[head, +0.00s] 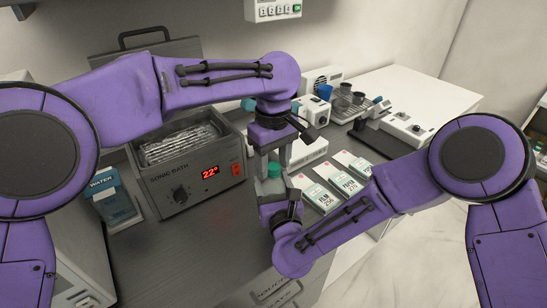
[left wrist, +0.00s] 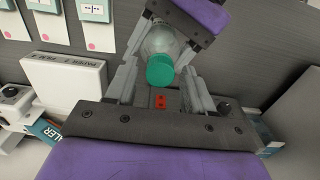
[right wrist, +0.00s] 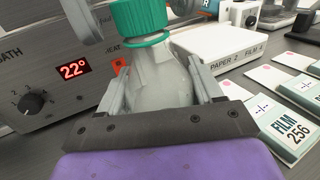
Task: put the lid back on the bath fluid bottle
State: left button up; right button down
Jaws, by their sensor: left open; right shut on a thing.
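The bath fluid bottle (right wrist: 160,80) is clear with pale contents and stands roughly upright between my right gripper's fingers (right wrist: 162,90), which are shut on it. The green lid (right wrist: 138,18) sits on its neck, with a green ring just below; whether it is tightened I cannot tell. The lid also shows in the head view (head: 274,170) and the left wrist view (left wrist: 160,70). My left gripper (head: 274,158) points down from above. Its open fingers stand either side of the lid, with gaps beside it in the left wrist view (left wrist: 159,75).
The sonic bath (head: 190,165), reading 22°, stands left of the grippers. A water box (head: 112,200) is further left. A white paper-and-film box (right wrist: 230,48) and several film packets (head: 318,193) lie to the right. The grey counter (head: 215,240) in front is clear.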

pick_arm(q)
grip_shut()
jog(key=m, duration=0.4)
jog(key=shift+m, duration=0.4)
jog(key=m, duration=0.9)
jog(key=shift+m, duration=0.3)
jog(key=m, duration=0.6)
jog(key=shift+m, duration=0.4)
jog(key=m, duration=0.9)
jog(key=shift+m, duration=0.3)
jog(key=shift+o, duration=0.3)
grip_release()
